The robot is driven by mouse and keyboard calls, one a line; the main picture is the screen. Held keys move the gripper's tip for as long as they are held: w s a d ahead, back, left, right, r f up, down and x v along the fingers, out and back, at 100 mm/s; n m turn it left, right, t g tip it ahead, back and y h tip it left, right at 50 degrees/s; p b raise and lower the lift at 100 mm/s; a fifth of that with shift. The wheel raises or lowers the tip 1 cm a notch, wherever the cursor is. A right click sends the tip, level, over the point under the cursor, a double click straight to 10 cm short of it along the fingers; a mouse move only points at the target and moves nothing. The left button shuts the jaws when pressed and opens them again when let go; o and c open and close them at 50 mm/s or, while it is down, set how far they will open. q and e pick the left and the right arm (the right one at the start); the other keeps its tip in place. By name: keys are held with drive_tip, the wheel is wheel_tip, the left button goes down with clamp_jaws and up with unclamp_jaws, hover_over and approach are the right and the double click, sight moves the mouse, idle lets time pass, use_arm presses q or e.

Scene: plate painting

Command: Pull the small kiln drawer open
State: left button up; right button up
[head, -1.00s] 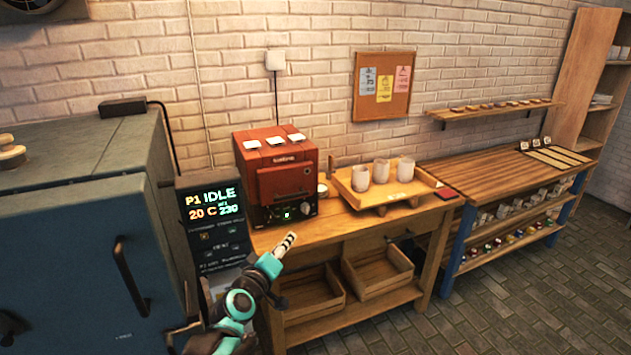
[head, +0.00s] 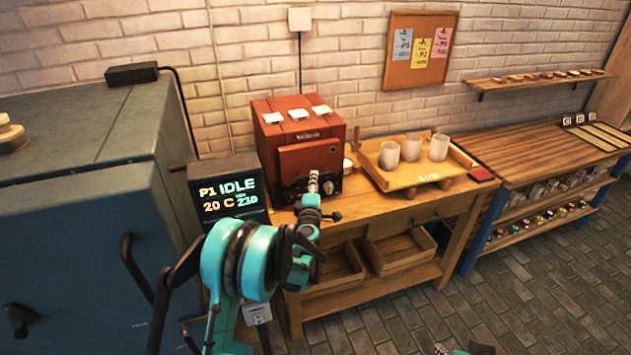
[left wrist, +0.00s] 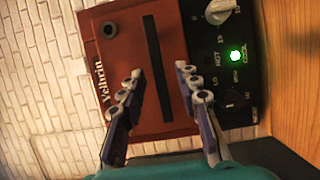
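The small kiln (head: 299,140) is a red box on the wooden bench, with a drawer front (head: 310,158) facing me. The drawer looks closed. In the left wrist view the drawer front (left wrist: 143,40) fills the middle, turned sideways, with a long dark handle bar (left wrist: 158,75) on it. My left gripper (head: 313,182) is in front of the kiln; in the left wrist view it (left wrist: 160,84) is open, one finger on each side of the bar. I cannot tell whether the fingers touch the drawer front. Part of my right gripper (head: 463,350) shows at the bottom edge.
A wooden tray (head: 428,178) with white cups stands right of the kiln. A black control panel (head: 228,190) and a big blue kiln (head: 80,235) are at the left. Crates (head: 398,252) sit on the bench's lower shelf. Floor at the right is clear.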

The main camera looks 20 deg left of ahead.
use_arm(q)
drive_tip(key=shift+x, duration=0.9)
drive_tip(key=shift+r, duration=0.1)
clamp_jaws()
drive_tip(key=s+d+b, duration=0.2)
drive_tip(key=s+d, duration=0.7)
drive_tip(key=s, duration=0.4)
drive_tip(key=shift+s+b, duration=0.2)
drive_tip(key=shift+b, duration=0.2)
unclamp_jaws()
